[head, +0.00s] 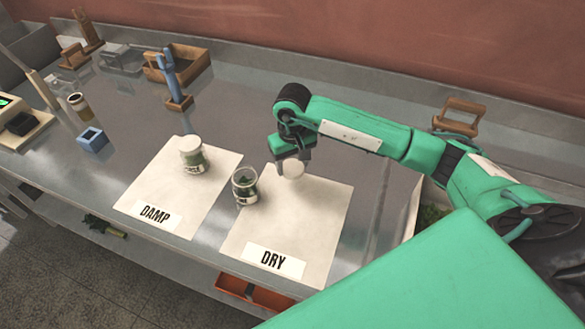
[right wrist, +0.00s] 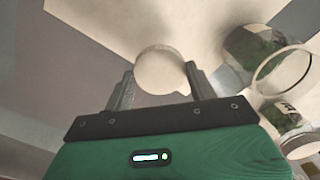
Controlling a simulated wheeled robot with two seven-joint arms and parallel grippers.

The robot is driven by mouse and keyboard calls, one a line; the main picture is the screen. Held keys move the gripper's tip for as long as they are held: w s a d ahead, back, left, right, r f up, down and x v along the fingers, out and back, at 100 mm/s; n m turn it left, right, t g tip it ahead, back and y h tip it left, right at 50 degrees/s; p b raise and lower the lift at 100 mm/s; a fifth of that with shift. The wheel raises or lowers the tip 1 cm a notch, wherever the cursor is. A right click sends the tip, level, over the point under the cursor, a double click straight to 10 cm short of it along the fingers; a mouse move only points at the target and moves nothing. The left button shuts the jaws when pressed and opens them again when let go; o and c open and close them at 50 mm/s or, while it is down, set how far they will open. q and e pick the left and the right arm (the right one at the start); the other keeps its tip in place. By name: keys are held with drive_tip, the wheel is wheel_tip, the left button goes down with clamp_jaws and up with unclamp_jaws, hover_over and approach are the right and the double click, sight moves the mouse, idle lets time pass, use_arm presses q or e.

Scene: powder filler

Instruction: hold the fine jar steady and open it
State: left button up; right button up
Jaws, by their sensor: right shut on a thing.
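An open glass jar (head: 244,186) with green contents and a small label stands upright on the left edge of the DRY mat (head: 312,225). Its label is too small to read. My right gripper (head: 291,160) is shut on a pale round lid (head: 293,168), to the right of the open jar and apart from it. In the right wrist view the lid (right wrist: 160,70) sits between the two fingers (right wrist: 158,82). Glass and a round rim (right wrist: 284,71) show at the right there. A second jar (head: 193,158) with a white lid stands on the DAMP mat (head: 150,190). My left gripper is not in view.
A blue box (head: 92,140), a blue upright tool (head: 172,80) and a wooden tray (head: 190,69) stand at the left and back. A scale (head: 20,120) is at far left. A wooden-handled item (head: 460,114) lies behind my right arm. The back middle of the table is clear.

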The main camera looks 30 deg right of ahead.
sight(292, 168)
wheel_tip(292, 168, down, 4)
drive_tip(key=shift+r+p, duration=0.2)
drive_tip(key=shift+p, duration=0.35)
drive_tip(key=shift+f, duration=0.25)
drive_tip(key=shift+f+b, duration=0.2)
drive_tip(key=shift+b, duration=0.15)
drive_tip(key=o, duration=1.1)
drive_tip(key=shift+r, duration=0.1)
